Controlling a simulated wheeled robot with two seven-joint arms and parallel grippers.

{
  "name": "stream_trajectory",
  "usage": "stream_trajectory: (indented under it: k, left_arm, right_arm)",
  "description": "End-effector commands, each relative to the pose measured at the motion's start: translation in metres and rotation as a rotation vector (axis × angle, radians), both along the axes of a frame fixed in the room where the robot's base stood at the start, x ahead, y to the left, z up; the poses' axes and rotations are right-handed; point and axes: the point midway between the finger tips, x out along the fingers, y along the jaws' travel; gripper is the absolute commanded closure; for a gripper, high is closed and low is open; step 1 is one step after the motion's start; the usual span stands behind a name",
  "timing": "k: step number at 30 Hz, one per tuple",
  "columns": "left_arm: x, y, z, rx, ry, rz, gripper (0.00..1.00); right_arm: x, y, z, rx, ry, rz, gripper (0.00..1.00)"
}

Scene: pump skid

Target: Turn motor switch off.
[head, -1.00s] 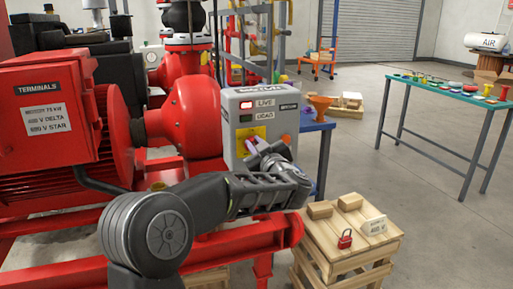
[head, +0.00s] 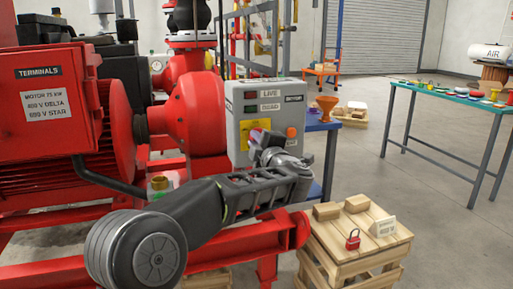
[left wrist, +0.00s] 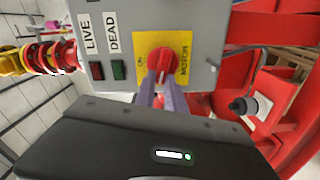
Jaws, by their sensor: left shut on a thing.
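The grey switch box (head: 290,100) stands beside the red pump. It also shows in the left wrist view (left wrist: 203,82). On its yellow plate (left wrist: 146,42) is the red rotary motor switch (left wrist: 163,58), labelled MOTOR. My left gripper (left wrist: 162,76) is at this knob, its two fingers closed on it from either side. In the head view my left gripper (head: 262,143) covers most of the knob. The LIVE lamp (head: 250,94) looks dark red, not bright. The DEAD lamp (head: 250,107) looks green, though I cannot tell whether it is lit. My right gripper is not in view.
A wooden crate (head: 345,243) in front of the box carries wooden blocks, a red padlock (head: 353,240) and a small sign. An orange funnel (head: 326,107) stands on a blue bench behind. A long table (head: 450,98) is at right. Open floor lies between.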

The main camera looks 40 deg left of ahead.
Motion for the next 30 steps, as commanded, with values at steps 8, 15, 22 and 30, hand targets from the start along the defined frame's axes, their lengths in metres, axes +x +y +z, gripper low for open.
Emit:
stream_trajectory:
  k: [8, 15, 22, 30]
  left_arm:
    - [0.0, 0.0, -0.007, -0.105, -0.149, -0.001, 1.0]
    - [0.0, 0.0, -0.007, -0.146, -0.208, 0.0, 1.0]
    - [0.0, 0.0, -0.006, -0.154, -0.217, 0.001, 1.0]
    - [0.0, 0.0, -0.007, -0.154, -0.216, 0.001, 0.81]
  right_arm:
    - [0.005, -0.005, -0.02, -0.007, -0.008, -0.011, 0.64]
    - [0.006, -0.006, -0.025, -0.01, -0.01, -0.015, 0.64]
    - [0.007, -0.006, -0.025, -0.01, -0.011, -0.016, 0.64]
    - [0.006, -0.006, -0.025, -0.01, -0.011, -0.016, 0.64]
